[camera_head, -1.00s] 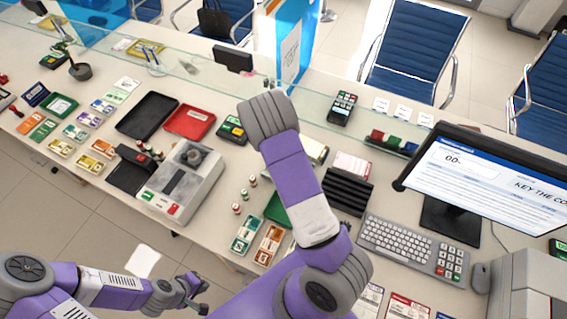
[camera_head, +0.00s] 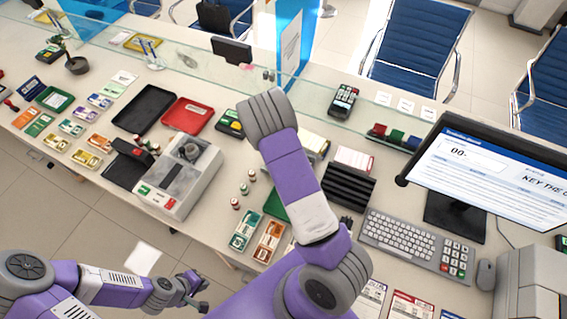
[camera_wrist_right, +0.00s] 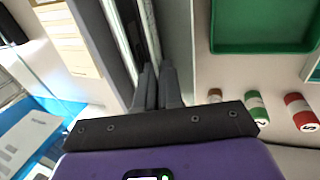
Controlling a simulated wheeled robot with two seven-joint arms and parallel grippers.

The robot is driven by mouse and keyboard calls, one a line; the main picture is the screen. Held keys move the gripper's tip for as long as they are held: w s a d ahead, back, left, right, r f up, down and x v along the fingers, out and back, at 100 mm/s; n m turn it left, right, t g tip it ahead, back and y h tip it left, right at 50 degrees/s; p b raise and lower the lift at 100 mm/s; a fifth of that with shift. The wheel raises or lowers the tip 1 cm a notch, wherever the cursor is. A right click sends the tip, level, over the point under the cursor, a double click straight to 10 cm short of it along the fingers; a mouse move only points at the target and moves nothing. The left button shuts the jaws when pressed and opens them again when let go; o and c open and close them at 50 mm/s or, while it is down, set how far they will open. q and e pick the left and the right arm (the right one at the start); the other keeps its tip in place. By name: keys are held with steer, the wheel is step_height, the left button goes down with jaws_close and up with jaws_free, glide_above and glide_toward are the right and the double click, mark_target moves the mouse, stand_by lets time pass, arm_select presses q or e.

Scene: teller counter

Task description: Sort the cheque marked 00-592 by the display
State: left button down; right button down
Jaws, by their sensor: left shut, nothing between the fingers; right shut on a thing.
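The display (camera_head: 480,180) at right shows "00-" in a box and part of a line, "KEY THE CO". In the right wrist view my right gripper (camera_wrist_right: 156,85) is shut on a thin pale sheet (camera_wrist_right: 151,38) seen nearly edge-on, beside dark upright panels. It may be the cheque; no marking is readable. My left gripper (camera_head: 196,291) is shut and empty, low over the floor in front of the counter.
The keyboard (camera_head: 398,235) and mouse (camera_head: 486,274) lie before the display. Printed sheets (camera_head: 407,306) lie at the front edge. A green tray (camera_wrist_right: 262,48) and several coin rolls are near the right gripper. A grey machine (camera_head: 180,178) stands left. The glass screen runs along the back.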

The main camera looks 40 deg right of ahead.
steer(key=c, duration=1.2)
jaws_free()
steer(key=shift+r, duration=0.1)
steer(key=shift+r+p, duration=2.5)
steer(key=shift+r, duration=0.95)
